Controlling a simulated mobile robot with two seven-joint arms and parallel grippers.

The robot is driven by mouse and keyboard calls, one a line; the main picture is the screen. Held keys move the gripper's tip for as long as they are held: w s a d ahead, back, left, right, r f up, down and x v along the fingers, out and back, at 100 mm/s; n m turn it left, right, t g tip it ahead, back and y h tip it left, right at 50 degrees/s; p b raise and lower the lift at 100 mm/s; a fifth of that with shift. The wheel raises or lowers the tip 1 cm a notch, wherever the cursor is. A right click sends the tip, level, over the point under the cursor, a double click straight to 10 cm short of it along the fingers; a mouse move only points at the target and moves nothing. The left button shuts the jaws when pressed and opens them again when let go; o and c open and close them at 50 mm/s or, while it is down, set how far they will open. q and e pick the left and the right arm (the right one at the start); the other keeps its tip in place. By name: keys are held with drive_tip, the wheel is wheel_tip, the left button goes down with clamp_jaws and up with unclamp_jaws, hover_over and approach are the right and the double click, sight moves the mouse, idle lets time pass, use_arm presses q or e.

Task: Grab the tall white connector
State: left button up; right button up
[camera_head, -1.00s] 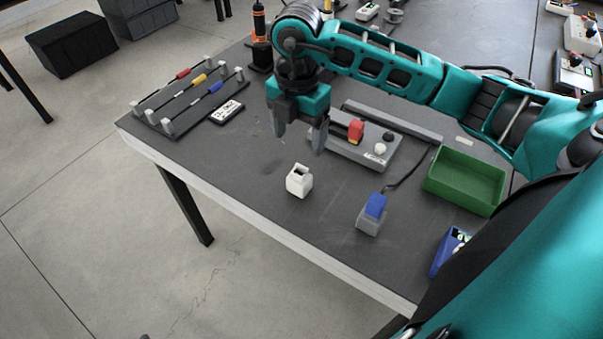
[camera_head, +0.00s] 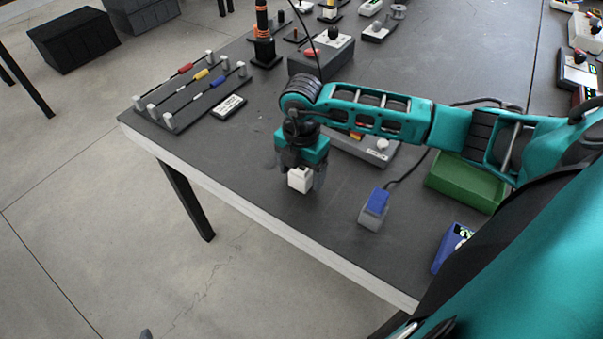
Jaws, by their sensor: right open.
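The white connector (camera_head: 299,180) stands on the dark table near its front edge. My right gripper (camera_head: 301,182) points down right over it, with the fingers beside and partly behind the connector. The gripper is open; one finger shows at the connector's right. The connector hides part of the fingers, and I cannot tell whether they touch it.
A blue and grey connector (camera_head: 374,208) with a cable lies to the right. A green bin (camera_head: 466,182) and a blue box (camera_head: 451,247) stand further right. A rack with coloured bars (camera_head: 190,92) is at the left. A grey panel (camera_head: 372,146) is partly hidden behind my arm.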

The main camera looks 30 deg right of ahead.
drive_tip(key=shift+c, duration=0.2)
drive_tip(key=c, duration=1)
drive_tip(key=shift+r, duration=0.1)
